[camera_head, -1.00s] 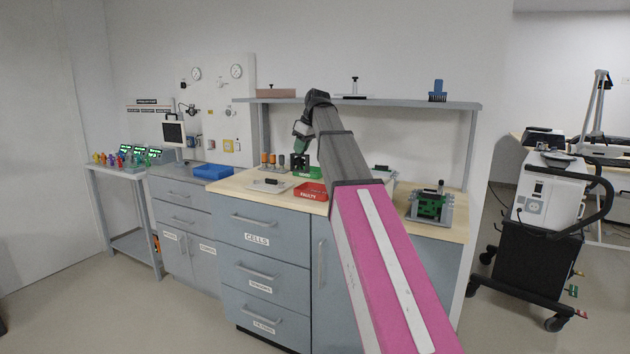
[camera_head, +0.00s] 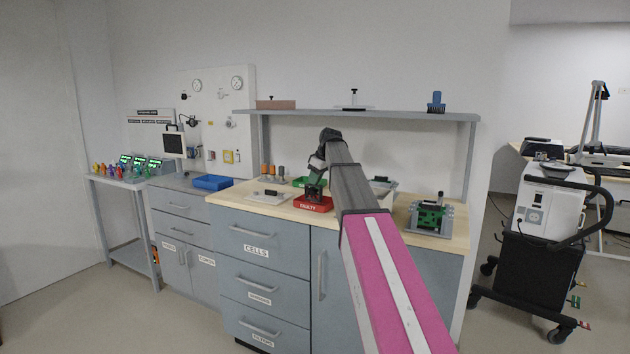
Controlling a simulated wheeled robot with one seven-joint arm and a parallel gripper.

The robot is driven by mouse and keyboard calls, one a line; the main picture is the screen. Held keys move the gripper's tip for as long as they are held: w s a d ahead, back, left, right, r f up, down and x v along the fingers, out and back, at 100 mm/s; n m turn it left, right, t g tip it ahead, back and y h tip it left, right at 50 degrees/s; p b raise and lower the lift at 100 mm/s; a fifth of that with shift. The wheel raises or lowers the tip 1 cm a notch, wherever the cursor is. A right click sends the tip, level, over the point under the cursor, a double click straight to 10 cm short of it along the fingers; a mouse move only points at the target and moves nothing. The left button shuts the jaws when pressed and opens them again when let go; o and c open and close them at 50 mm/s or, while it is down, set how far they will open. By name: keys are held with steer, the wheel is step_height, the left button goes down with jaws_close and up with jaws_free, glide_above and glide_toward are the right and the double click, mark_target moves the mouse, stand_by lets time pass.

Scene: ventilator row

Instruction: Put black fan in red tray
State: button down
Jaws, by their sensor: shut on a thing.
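The red tray (camera_head: 322,208), labelled FAULTY, sits on the wooden worktop near its front edge. My gripper (camera_head: 316,180) points down over this tray and is shut on the black fan (camera_head: 314,191), a small dark square thing. The fan is at the tray, over or within its rim. I cannot tell whether it touches the tray floor. The fan hides part of the tray's back, and the fingertips are small and dark here.
A green tray (camera_head: 301,182) lies just behind the red one. A white plate with a black part (camera_head: 269,196) lies to the left, and a green circuit board in a grey fixture (camera_head: 430,216) stands to the right. A shelf (camera_head: 380,115) spans above the worktop.

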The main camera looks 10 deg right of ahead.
steer(key=shift+f, duration=0.7)
steer(key=c, duration=1.1)
jaws_free()
steer(key=shift+r, duration=0.35)
steer(key=v, duration=1.2)
steer(key=shift+r, duration=0.25)
